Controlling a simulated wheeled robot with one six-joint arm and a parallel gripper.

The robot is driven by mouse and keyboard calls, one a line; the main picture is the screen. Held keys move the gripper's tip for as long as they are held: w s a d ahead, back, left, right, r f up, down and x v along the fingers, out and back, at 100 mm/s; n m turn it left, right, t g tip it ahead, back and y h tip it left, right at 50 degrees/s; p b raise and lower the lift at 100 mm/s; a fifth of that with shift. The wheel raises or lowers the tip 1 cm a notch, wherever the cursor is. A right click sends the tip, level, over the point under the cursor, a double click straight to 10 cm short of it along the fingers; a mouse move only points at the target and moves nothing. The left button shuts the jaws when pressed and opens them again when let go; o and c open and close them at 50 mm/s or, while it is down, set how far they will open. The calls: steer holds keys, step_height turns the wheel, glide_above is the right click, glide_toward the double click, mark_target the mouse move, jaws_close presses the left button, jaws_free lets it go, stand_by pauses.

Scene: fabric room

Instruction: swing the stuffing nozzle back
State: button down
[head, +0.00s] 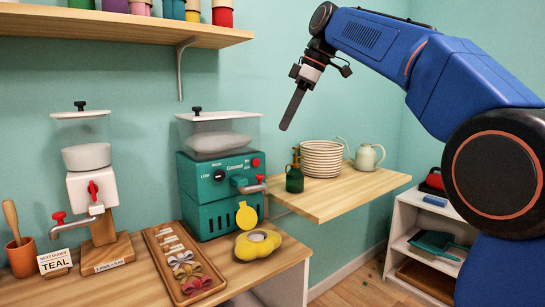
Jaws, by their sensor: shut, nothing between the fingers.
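The teal machine (218,192) stands on the left counter, with a clear hopper (220,138) of white filling on top. I cannot tell for sure which of the two is the stuffing nozzle. My gripper (286,125) is shut and empty, pointing down in the air, above and to the right of the teal machine and apart from everything.
A yellow round piece (257,252) lies before the teal machine, beside a wooden tray (165,240) of bows and tags. A sign (56,262) reads "NEXT ORDER TEAL".

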steer(key=s+f+n+t, duration=0.1)
steer(key=s+f+n, duration=0.3)
steer(key=s+f, duration=0.1)
glide_toward(262, 175)
steer(key=s+f, duration=0.4)
steer(key=f, duration=0.1)
steer(key=shift+t+y, duration=0.3)
steer(key=shift+y, duration=0.2)
steer(key=shift+w+a+f, duration=0.25)
steer(key=shift+w+a, duration=0.15)
steer(key=shift+w, duration=0.2)
steer(key=shift+w+a+f, duration=0.2)
steer(key=shift+w+a, duration=0.2)
steer(key=shift+w, duration=0.2)
steer(key=shift+w+a+f, duration=0.25)
steer(key=shift+w+a, duration=0.15)
steer(key=shift+w, duration=0.2)
steer(key=shift+w+a, duration=0.15)
steer(key=shift+w, duration=0.7)
steer(key=shift+f, duration=0.1)
